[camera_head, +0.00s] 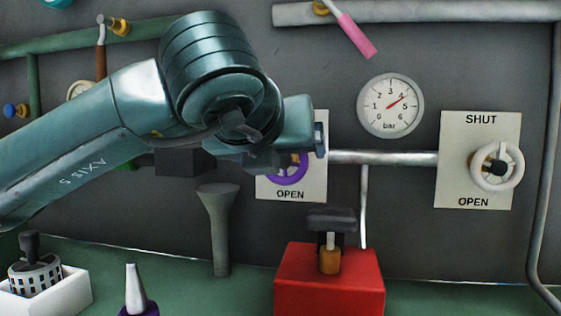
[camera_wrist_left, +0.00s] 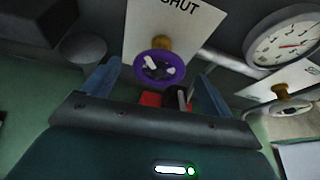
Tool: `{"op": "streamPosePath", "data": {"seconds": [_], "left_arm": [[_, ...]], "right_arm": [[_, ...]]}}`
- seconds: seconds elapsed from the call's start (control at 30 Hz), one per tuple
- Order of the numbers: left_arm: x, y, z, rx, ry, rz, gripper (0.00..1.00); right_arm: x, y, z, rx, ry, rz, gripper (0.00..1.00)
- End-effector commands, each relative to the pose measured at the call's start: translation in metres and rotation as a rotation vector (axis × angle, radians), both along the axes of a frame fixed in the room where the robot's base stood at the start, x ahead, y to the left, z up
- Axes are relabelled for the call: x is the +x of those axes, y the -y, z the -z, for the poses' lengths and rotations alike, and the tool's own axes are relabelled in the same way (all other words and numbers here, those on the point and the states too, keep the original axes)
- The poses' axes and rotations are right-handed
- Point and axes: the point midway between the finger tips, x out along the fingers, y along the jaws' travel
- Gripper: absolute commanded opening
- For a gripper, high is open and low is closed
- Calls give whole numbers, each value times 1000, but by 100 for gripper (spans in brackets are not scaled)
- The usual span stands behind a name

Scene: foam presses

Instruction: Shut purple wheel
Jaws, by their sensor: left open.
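The purple wheel (camera_head: 286,173) is on a pale plate (camera_head: 312,185) on the grey wall, with OPEN printed below it. My left arm and gripper (camera_head: 318,141) cover the upper part of the wheel and plate in the head view. In the left wrist view the purple wheel (camera_wrist_left: 160,68) shows whole, with a brass stem and a pale mark on its hub, below the word SHUT. My left gripper (camera_wrist_left: 157,85) is open, its blue fingers on either side of the wheel in that picture. I see no contact with the wheel. My right gripper is not in view.
A white wheel (camera_head: 497,166) on a SHUT/OPEN plate is at the right. A gauge (camera_head: 390,105) hangs between the plates, above a horizontal pipe (camera_head: 385,158). A red box (camera_head: 330,283) with a brass and black fitting stands below. A grey funnel-topped post (camera_head: 219,230) stands left of it.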

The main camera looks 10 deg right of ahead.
Motion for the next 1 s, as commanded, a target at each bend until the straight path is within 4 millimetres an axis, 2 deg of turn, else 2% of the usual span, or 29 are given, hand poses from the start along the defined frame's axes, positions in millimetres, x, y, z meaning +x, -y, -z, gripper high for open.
{"op": "streamPosePath", "data": {"seconds": [0.1, 0.3, 0.7, 1.0], "left_arm": [[20, 10, 9, 0, -2, -1, 86], [41, 20, 19, 0, -1, 0, 86], [48, 23, 22, 2, 1, 1, 86], [48, 23, 22, 1, 0, 0, 62]], "right_arm": [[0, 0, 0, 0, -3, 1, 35], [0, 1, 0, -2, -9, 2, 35], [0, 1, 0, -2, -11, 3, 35], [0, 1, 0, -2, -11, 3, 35]]}}
